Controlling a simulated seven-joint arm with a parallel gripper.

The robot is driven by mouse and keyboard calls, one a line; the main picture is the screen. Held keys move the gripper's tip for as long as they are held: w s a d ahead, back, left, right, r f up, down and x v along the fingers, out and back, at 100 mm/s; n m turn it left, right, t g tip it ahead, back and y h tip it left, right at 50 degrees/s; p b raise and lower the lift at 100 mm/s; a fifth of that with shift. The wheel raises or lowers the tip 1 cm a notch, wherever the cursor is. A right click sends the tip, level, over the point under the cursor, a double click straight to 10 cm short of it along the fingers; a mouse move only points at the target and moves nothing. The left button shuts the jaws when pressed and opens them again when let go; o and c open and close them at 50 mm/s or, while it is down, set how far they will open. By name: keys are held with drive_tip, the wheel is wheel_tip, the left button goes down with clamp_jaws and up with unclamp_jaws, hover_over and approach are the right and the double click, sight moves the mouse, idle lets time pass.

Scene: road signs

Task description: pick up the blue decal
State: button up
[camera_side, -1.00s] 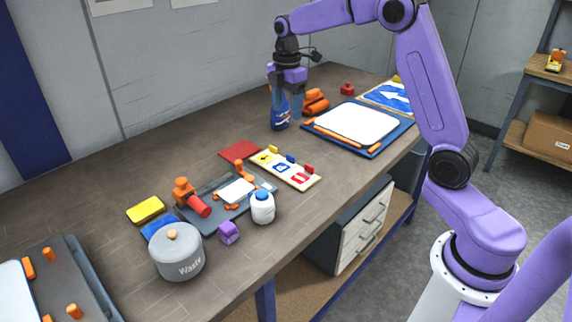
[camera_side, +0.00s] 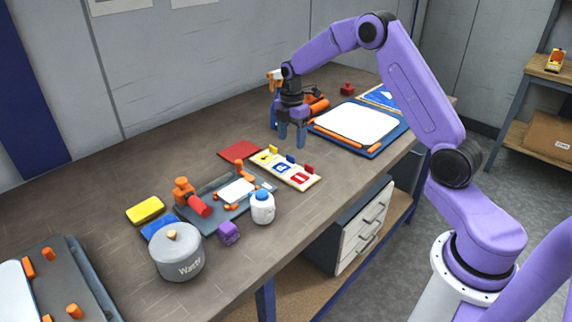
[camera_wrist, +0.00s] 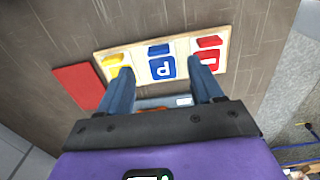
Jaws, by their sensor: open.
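The blue decal (camera_side: 281,169), a small square with a white P in the wrist view (camera_wrist: 162,68), lies in the middle of a cream board (camera_side: 310,184). A small raised blue piece (camera_side: 291,158) sits beside it on the board. A yellow decal and a red decal (camera_side: 301,177) lie on either side. My gripper (camera_side: 292,142) is open and empty, above the board's far edge. In the wrist view the blue decal shows between its two fingers (camera_wrist: 160,74), with space below them.
A red square (camera_side: 239,151) lies left of the board. A spray bottle (camera_side: 274,105) and orange rolls (camera_side: 318,106) stand behind my gripper. A white panel on a blue tray (camera_side: 371,150) is to the right. A white bottle (camera_side: 262,207) stands in front.

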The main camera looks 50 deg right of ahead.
sight(290, 156)
drive_tip(key=shift+w+a+f, duration=0.1)
drive_tip(key=shift+a+f, duration=0.05)
drive_tip(key=shift+f, duration=2.85)
drive_tip(key=c, duration=1.1)
